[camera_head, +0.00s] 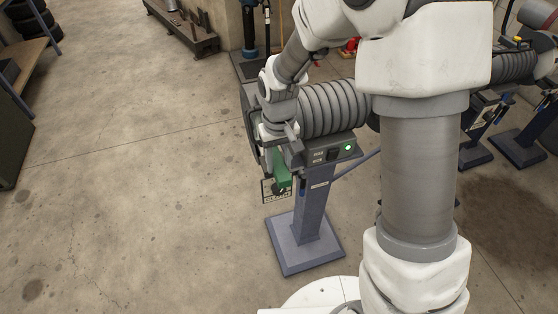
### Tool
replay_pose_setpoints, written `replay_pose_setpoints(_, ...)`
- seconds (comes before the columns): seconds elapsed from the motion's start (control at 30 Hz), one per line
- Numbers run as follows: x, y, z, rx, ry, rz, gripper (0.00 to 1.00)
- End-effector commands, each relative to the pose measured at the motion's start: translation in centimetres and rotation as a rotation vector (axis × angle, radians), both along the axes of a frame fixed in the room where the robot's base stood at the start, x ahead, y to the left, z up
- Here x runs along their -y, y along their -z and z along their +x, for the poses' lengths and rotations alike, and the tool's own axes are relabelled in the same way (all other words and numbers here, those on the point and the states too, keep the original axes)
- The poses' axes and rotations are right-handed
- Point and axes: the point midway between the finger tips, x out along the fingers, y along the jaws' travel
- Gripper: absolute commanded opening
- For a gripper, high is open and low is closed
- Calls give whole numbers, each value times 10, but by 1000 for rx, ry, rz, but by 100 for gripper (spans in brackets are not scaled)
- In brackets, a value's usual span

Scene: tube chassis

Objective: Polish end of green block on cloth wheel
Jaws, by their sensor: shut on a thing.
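A grinder-like machine with a ribbed grey motor housing (335,108) stands on a blue-grey pedestal (313,205). The cloth wheel cannot be made out clearly; my wrist and the dark guard at the machine's left end cover that area. My gripper (284,148) points down at this left end. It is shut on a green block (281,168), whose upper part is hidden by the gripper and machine. Whether the block's end touches the wheel cannot be told.
A small green light (348,147) glows on the machine's front panel. A labelled plate (277,191) is below the block. More machines on pedestals stand at the right (520,145). A shelf (22,55) is at far left. The concrete floor (130,190) left of the machine is clear.

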Motion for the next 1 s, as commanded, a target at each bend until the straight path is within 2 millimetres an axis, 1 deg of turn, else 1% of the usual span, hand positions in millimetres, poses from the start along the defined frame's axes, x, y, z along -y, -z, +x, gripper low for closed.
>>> replay_pose_setpoints(0.47, 0, -1, 0, 5, 0, 1, 0)
replay_pose_setpoints(0.57, 2, -1, -6, 4, 0, 1, 0)
replay_pose_setpoints(1.0, 14, 0, -49, 1, 0, 0, 0)
